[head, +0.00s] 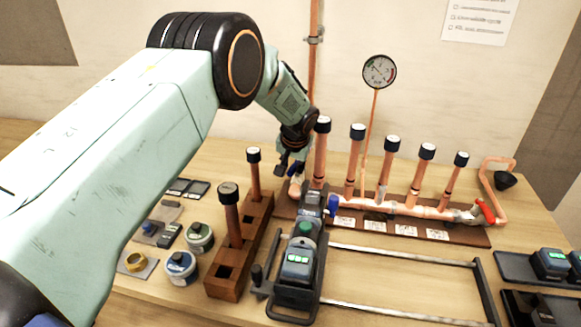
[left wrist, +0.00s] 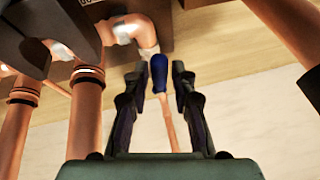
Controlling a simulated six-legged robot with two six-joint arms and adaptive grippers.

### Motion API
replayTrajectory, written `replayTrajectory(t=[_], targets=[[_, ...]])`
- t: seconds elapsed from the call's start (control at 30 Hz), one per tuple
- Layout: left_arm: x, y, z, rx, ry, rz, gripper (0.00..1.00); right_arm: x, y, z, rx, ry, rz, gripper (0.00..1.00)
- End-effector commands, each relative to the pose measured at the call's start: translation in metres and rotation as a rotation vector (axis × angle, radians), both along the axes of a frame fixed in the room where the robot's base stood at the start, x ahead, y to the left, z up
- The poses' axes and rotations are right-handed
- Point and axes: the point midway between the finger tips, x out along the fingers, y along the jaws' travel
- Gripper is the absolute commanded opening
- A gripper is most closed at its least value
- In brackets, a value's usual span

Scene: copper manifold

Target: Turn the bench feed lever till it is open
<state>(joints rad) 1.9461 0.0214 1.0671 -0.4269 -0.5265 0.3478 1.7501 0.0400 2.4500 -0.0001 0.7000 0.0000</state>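In the left wrist view a blue lever handle (left wrist: 158,72) lies in line with the gap between my left fingertips (left wrist: 159,72). The fingers are apart, and clear gaps show on both sides of the handle. A copper elbow with pale fittings (left wrist: 125,30) is beside it. In the head view my left gripper (head: 288,168) hangs at the left end of the copper manifold (head: 400,206). The gripper and a black tool partly hide that end. A blue part (head: 332,205) shows right of the tool; I cannot tell whether it is the same handle. My right gripper is out of view.
A red lever (head: 486,211) is at the manifold's right end. Capped upright copper stubs (head: 392,165) stand close right of the gripper. A black tool (head: 297,268) on a railed frame and a wooden block (head: 228,284) are in front. A gauge (head: 379,71) stands behind.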

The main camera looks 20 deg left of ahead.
Motion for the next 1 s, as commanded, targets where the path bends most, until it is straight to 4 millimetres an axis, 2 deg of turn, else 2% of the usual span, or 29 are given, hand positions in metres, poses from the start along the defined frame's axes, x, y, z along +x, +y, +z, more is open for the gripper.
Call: replayTrajectory(t=[0.13,0.4,0.53,1.0], targets=[[-0.001,0.001,-0.001,0.0,0.001,0.001,0.4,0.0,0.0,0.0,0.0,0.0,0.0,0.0],[-0.001,0.002,0.0,0.0,0.001,0.003,0.4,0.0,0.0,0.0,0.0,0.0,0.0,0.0],[-0.004,0.0,0.007,0.0,0.001,0.002,0.4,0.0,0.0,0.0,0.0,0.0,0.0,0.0],[-0.035,-0.019,0.085,0.002,-0.001,0.002,0.4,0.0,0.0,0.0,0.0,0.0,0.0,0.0]])
